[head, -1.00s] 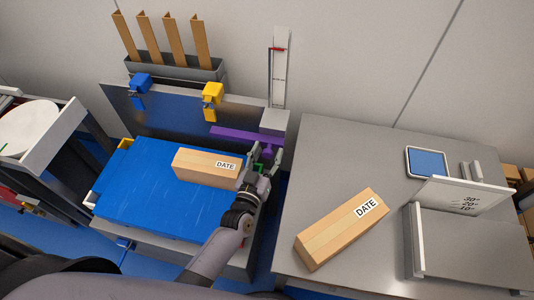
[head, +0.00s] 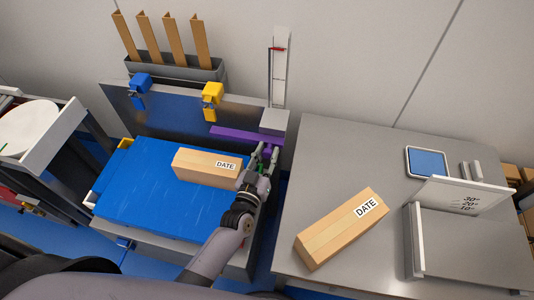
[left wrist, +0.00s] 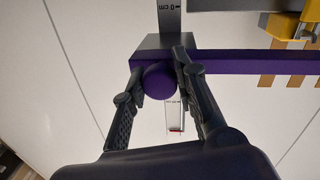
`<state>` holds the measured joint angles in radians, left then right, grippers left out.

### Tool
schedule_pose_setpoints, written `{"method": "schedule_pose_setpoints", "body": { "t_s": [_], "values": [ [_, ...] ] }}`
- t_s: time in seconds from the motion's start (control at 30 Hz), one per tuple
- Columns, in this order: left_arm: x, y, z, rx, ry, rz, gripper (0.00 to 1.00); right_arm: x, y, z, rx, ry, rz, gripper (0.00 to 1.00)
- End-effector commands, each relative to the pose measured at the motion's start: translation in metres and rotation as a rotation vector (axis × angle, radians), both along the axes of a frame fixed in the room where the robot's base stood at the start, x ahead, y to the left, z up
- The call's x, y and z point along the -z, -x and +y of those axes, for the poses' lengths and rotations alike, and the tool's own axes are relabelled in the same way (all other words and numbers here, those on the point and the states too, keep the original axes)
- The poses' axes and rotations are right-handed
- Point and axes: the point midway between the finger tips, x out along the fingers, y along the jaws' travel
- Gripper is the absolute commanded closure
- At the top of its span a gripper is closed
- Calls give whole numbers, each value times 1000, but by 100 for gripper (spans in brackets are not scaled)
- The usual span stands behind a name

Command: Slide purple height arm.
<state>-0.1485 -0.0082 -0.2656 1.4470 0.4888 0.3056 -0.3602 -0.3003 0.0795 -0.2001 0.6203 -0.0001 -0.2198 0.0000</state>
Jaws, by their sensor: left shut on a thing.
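The purple height arm (head: 232,134) is a flat bar reaching left from a grey block (head: 273,122) at the foot of an upright scale (head: 280,68). In the left wrist view the bar (left wrist: 250,62) runs to the right from a round purple knob (left wrist: 159,81). My left gripper (head: 266,151) is shut on this knob, with one finger on each side of it. In the left wrist view the gripper (left wrist: 160,76) partly hides the knob's sides. A "0 cm" mark shows on the scale (left wrist: 171,14) above the knob. My right gripper is out of view.
A cardboard box marked DATE (head: 207,167) lies on the blue bed (head: 150,190), close left of my gripper. Another DATE box (head: 340,228) lies on the grey table (head: 325,150) at right.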

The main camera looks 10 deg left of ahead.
Motion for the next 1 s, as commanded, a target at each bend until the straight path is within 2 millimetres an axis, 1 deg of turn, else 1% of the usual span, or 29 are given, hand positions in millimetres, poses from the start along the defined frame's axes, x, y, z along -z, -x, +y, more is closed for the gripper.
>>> {"method": "schedule_pose_setpoints", "body": {
  "t_s": [0.17, 0.27, 0.37, 0.47, 0.6, 0.8, 1.0],
  "values": [
    [2, 0, 0, -1, -2, 0, 100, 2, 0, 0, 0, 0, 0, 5],
    [10, 0, 1, 0, -3, 1, 100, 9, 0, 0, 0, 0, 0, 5],
    [26, 0, 0, 0, -4, 1, 100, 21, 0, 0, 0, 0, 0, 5],
    [49, 0, 0, -1, -2, 2, 100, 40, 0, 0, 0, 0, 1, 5],
    [86, 0, 0, 0, -2, 3, 100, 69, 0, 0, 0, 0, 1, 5],
    [134, 0, 0, 0, -1, 2, 100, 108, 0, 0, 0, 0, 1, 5],
    [169, 0, 0, 0, -1, 3, 100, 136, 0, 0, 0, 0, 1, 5]
  ]
}}
